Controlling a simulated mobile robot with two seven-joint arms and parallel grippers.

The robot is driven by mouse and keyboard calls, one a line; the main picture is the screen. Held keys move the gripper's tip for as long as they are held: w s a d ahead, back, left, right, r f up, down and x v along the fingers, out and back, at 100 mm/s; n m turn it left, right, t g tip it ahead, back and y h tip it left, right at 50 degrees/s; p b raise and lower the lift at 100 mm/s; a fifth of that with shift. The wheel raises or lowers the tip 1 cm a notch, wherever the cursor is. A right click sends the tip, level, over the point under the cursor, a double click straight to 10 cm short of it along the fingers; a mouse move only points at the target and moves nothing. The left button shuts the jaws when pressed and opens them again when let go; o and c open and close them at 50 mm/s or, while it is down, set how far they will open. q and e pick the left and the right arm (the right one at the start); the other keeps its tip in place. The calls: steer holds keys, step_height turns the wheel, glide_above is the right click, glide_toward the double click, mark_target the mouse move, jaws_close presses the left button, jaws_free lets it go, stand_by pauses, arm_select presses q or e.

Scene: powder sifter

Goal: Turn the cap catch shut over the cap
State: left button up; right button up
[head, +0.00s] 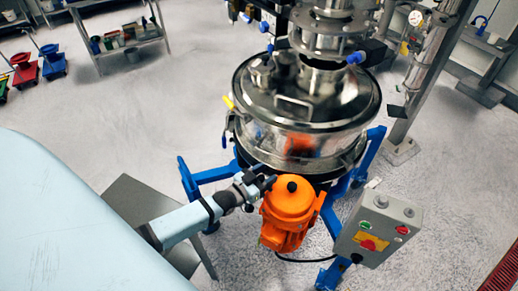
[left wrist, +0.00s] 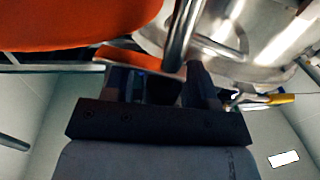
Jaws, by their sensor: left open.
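The round steel sifter (head: 300,105) stands in the middle of the head view. A small round fitting (head: 262,70), perhaps the cap, sits on the left of its lid. A yellow-tipped lever (head: 228,102) shows at the left rim, and a yellow piece shows in the left wrist view (left wrist: 282,99); I cannot tell whether it is the cap catch. My left gripper (head: 268,182) is low in front of the sifter, beside the orange motor (head: 287,210). In the left wrist view my left gripper (left wrist: 160,80) is open. A steel bar (left wrist: 180,38) shows just beyond its fingers. My right gripper is not in view.
A grey control box (head: 378,228) with a red knob stands at the front right. Blue legs (head: 210,174) spread under the sifter. A steel post (head: 425,85) rises at the right. A pale blue surface (head: 70,230) fills the lower left. Open floor lies left of the sifter.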

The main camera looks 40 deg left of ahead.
arm_select(q)
steer(key=b+v, duration=0.2)
steer(key=v, duration=1.1)
steer(key=shift+s+b, duration=0.35)
steer(key=shift+b, duration=0.05)
steer(key=s+d+f+g, duration=0.3)
steer(key=d, duration=0.4)
steer(key=s+d+f+g+y, duration=0.1)
steer(key=s+d+f+g, duration=0.2)
steer(key=d, duration=0.4)
steer(key=shift+s+f, duration=0.25)
steer(key=shift+s, duration=0.05)
steer(key=shift+d, duration=0.1)
